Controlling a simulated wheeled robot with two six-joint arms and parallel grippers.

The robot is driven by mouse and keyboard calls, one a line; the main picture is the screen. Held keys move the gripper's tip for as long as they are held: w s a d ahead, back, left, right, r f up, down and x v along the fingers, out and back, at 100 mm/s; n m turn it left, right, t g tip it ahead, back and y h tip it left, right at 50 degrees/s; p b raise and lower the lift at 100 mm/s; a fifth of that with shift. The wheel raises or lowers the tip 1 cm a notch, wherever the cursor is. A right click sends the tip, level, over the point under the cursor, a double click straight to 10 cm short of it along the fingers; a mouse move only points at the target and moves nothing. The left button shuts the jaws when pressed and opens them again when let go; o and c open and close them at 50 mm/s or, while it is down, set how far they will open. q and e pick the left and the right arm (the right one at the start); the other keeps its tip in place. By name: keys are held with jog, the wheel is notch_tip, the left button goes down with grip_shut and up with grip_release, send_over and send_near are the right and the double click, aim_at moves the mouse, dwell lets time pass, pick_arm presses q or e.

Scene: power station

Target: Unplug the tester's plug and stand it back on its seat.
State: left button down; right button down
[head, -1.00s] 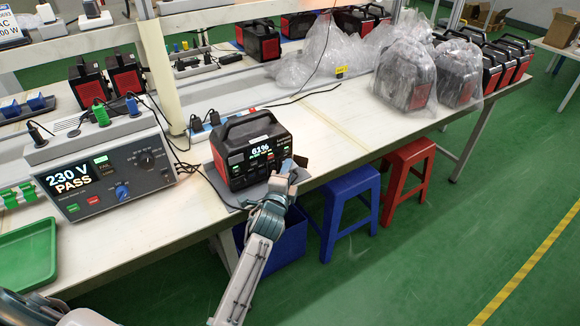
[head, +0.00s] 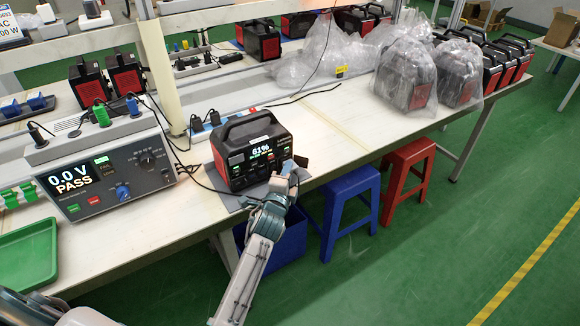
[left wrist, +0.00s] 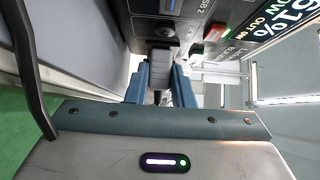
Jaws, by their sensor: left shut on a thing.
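The tester (head: 110,175) stands on the bench at the left, its display reading 0.0 V PASS. The power station (head: 250,150) sits on a grey mat, its screen reading 61%. My left gripper (head: 286,178) is at the station's front right side. In the left wrist view its fingers (left wrist: 161,85) are shut on a dark grey plug (left wrist: 161,68) at the station's front panel (left wrist: 190,30). I cannot tell how deep the plug sits. Several plugs, green (head: 101,114) and blue (head: 133,104) among them, stand on the tester's top. Which spot is the empty seat is unclear. My right gripper is out of view.
A green tray (head: 28,255) lies at the front left. A black cable (left wrist: 25,65) arcs at the left of the left wrist view. Blue (head: 345,190) and red (head: 408,160) stools stand under the bench's front edge. Bagged stations (head: 405,75) are at the back right.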

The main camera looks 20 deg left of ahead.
pick_arm(q)
jog(key=shift+s+d, duration=0.2)
jog(key=shift+d, duration=0.05)
jog(key=shift+s+d+p, duration=0.3)
jog(key=shift+s+d, duration=0.25)
jog(key=shift+d, duration=0.15)
jog(key=shift+s+d+p, duration=0.25)
jog(key=shift+s+d, duration=0.25)
jog(key=shift+d, duration=0.2)
